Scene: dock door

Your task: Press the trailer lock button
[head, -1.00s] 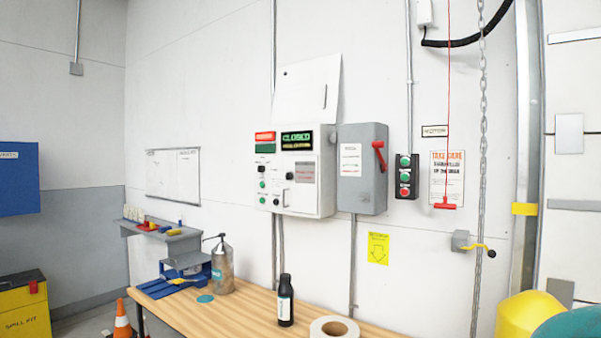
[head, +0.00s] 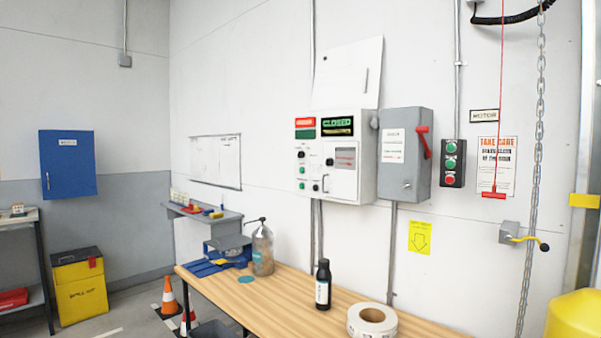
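A white control box (head: 335,158) is mounted on the wall above the workbench. Its face carries a red and green indicator, a lit green display reading "CLOSED" (head: 338,126), and several small green and black buttons and knobs (head: 302,170) at its left side. The small labels beside them are too small to read, so I cannot tell which one is the trailer lock button. To its right, a separate black button station (head: 452,163) has two green buttons above a red one, with a sign reading "MOTOR" at its upper right. My gripper is not in view.
A wooden workbench (head: 290,300) stands below the boxes, with a dark bottle (head: 323,285), a tape roll (head: 372,322) and a spray bottle (head: 262,250). A grey switch box (head: 404,155) with a red lever sits beside the control box. A chain (head: 533,200) hangs at right.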

